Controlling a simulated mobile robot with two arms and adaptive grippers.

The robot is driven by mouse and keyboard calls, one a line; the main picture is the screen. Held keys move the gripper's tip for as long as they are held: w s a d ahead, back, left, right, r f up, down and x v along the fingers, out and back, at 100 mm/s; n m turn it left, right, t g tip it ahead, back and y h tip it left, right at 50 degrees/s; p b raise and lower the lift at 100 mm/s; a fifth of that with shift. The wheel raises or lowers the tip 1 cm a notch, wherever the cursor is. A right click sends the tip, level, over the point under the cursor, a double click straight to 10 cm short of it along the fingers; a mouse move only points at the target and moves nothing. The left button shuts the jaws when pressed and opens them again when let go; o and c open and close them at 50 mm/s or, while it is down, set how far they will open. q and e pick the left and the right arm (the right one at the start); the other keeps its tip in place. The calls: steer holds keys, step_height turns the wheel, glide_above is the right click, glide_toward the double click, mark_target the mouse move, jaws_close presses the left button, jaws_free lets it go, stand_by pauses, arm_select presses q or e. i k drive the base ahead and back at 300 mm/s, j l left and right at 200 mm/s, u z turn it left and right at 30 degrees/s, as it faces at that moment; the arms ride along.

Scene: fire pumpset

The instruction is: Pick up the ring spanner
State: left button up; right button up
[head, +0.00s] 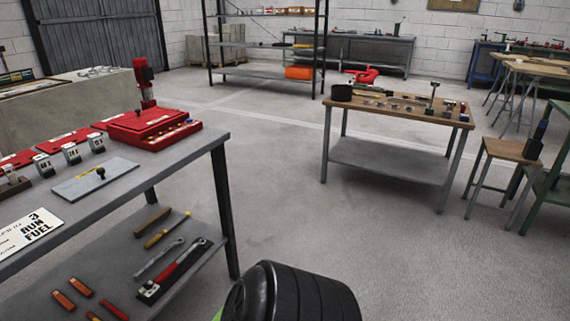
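A grey metal spanner-like tool (160,258) lies on the lower shelf of the left bench; it looks like the ring spanner, but its ends are too small to be sure. A red-handled tool (177,268) with a grey head lies just to its right on a dark piece. A yellow-handled tool (167,230) lies behind it. Neither of my grippers can be made out in the head view. A dark ribbed rounded part, probably mine, fills the bottom middle.
The left bench (205,146) carries red cases, small labelled blocks and a "RUN FUEL" sign. Its front leg (224,210) stands beside the lower shelf. A wooden-topped table (400,105) and a stool (510,150) stand at right. The middle floor (270,180) is clear.

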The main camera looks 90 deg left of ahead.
mark_target(137, 276)
steer(key=u, duration=1)
steer(key=i+u, duration=0.1)
steer(key=u, duration=0.85)
steer(key=l+u, duration=0.1)
steer(key=u, duration=0.9)
steer(key=l+u, duration=0.15)
steer(key=u, duration=0.8)
steer(key=i+l, duration=0.05)
